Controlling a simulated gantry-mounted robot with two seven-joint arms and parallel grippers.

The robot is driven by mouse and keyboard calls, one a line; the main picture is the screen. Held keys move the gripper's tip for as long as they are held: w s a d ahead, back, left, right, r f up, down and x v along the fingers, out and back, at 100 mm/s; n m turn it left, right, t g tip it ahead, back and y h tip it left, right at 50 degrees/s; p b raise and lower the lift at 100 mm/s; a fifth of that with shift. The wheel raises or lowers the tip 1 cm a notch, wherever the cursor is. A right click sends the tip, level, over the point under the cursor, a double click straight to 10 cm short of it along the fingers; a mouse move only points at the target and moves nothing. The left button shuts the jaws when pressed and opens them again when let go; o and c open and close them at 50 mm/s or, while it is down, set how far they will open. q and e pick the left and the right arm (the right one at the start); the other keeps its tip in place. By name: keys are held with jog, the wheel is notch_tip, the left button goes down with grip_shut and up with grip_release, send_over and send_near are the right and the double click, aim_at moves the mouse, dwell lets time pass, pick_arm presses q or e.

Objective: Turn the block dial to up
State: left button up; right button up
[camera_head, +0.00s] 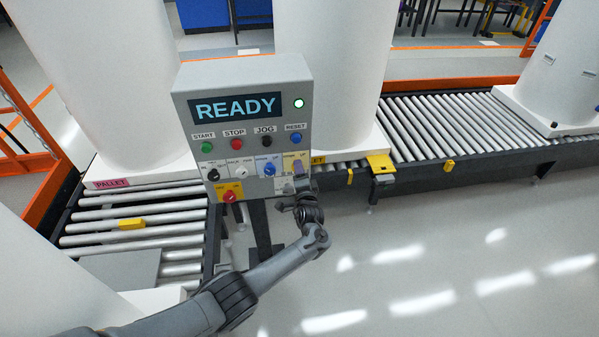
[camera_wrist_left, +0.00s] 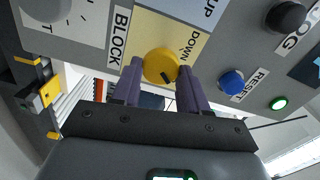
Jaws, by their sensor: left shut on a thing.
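The block dial (camera_wrist_left: 161,66) is a round yellow knob on a cream plate marked DOWN and UP, beside the word BLOCK, in the left wrist view. A short dark mark shows on its face; I cannot tell for certain which label it points to. My left gripper (camera_wrist_left: 160,85) has its two purple fingers on either side of the dial, shut on it. In the head view my left gripper (camera_head: 298,170) is at the lower right of the grey control panel (camera_head: 240,75), covering most of the dial. My right gripper is in neither view.
The panel screen (camera_head: 238,107) reads READY, with a lit lamp beside it. The blue reset button (camera_wrist_left: 231,81) and black jog button (camera_wrist_left: 286,17) are near the dial. Below is a red knob on yellow (camera_head: 229,195). Roller conveyors (camera_head: 450,125) with large white tanks stand around; floor at right is clear.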

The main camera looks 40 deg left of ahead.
pick_arm(q)
jog(key=o, duration=1.1)
jog(key=shift+c, duration=0.2)
jog(key=p+v, duration=0.3)
jog(key=v, duration=0.7)
jog(key=shift+s+d, duration=0.3)
